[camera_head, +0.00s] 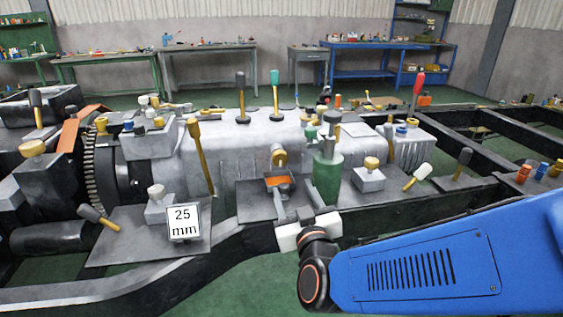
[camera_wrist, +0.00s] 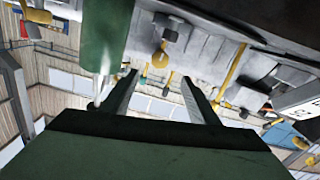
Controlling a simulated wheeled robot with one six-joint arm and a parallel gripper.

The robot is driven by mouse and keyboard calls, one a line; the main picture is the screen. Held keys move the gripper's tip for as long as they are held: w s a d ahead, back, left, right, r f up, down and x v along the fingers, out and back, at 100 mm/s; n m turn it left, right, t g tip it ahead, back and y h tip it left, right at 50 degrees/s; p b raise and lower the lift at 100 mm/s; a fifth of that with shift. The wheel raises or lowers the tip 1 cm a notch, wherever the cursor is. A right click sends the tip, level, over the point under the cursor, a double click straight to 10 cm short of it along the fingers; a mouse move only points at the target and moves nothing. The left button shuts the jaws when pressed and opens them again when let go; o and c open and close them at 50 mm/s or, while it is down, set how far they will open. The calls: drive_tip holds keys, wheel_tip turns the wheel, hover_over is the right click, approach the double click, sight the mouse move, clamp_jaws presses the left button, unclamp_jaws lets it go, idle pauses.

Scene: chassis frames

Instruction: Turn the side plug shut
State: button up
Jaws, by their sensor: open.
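A yellow plug-like knob (camera_head: 279,157) sits on the near side of the grey gearbox casing (camera_head: 225,150). What looks like the same yellow knob (camera_wrist: 160,55) shows beyond my fingers in the wrist view, roughly in line with the gap between them. My gripper (camera_head: 294,190) is in front of and below it in the head view, with its two fingers apart and nothing between them. In the wrist view my gripper (camera_wrist: 160,80) is also open and empty. Its fingertips appear short of the knob. How far the knob is turned cannot be told.
A green cylinder (camera_head: 327,178) stands close to the right of my gripper and looms large in the wrist view (camera_wrist: 103,35). A sign reading 25 mm (camera_head: 184,222) stands at left. A white-headed mallet (camera_head: 418,176) and several knobbed blocks lie around. Dark frame rails surround the casing.

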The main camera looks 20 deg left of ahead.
sight(281, 161)
drive_tip(key=x, duration=1.6)
drive_tip(key=shift+w+a, duration=0.1)
drive_tip(key=shift+a, duration=0.05)
drive_tip(key=shift+c, duration=0.2)
drive_tip(key=c, duration=1)
